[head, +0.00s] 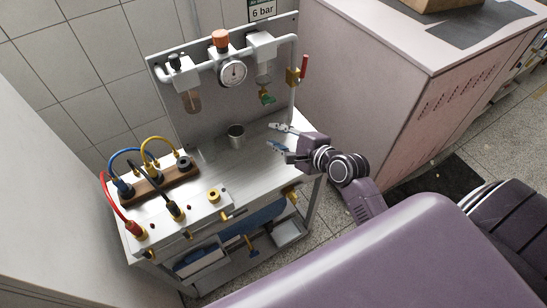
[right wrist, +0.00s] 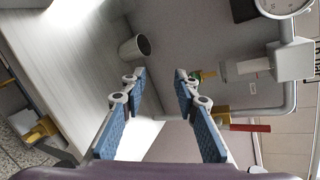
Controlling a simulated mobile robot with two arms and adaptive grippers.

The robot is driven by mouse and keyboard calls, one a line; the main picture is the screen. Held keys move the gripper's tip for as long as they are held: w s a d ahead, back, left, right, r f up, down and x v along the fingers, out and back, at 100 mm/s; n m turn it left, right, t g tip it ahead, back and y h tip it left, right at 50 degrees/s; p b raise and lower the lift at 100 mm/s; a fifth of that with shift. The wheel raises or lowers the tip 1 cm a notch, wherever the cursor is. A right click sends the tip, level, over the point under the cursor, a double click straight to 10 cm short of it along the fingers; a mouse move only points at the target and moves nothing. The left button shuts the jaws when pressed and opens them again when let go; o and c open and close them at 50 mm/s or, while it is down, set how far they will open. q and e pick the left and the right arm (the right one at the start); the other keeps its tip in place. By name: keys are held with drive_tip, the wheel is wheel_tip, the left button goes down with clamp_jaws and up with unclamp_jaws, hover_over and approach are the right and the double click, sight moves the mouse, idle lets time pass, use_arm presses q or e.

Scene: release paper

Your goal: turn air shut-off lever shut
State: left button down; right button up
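The air shut-off lever (head: 305,66) is red and stands upright on a brass valve (head: 292,77) at the right end of the panel's pipe. In the right wrist view the red lever (right wrist: 250,128) and its brass valve (right wrist: 222,118) show right of the fingers. My right gripper (head: 275,135) is open and empty, over the bench top below and slightly left of the valve, apart from the lever. Its two blue-padded fingers (right wrist: 157,80) are spread wide in the right wrist view. My left gripper is not in view.
A metal cup (head: 236,136) stands on the bench (head: 215,165), left of my right gripper. A gauge (head: 232,72), orange knob (head: 221,38) and filter bowls hang on the panel (head: 205,110). Hoses (head: 113,207) fill the bench's left side. A pink cabinet (head: 375,90) stands right.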

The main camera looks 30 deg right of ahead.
drive_tip(key=s+a+f+n+g, duration=0.2)
drive_tip(key=s+a+f+n, duration=0.1)
drive_tip(key=s+n, duration=0.1)
drive_tip(key=shift+s+a+f+n, duration=0.15)
drive_tip(key=shift+f+n, duration=0.2)
drive_tip(key=shift+n, duration=0.05)
